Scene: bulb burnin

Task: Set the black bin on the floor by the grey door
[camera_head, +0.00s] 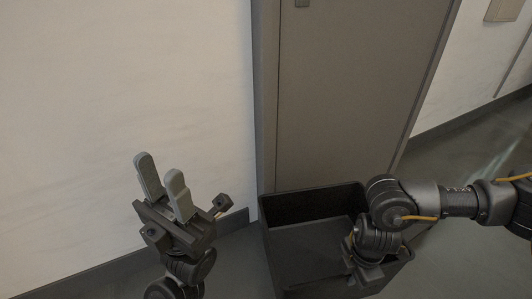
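The black bin (305,207) is an open-topped box, upright, in front of the foot of the grey door (350,95). Its inside looks empty where it shows. My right gripper (366,276) points down at the near right part of the bin, over its wall. The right arm hides its fingertips, so I cannot tell whether they hold the rim. The bin's base is out of view, so I cannot tell whether it touches the floor. My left gripper (161,169) is raised left of the bin, its two grey fingers apart with nothing between them.
A pale wall (120,80) with a dark skirting board stands left of the door, behind my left gripper. Dark floor (455,200) lies open to the right of the bin. A small panel (502,10) hangs on the wall at the top right.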

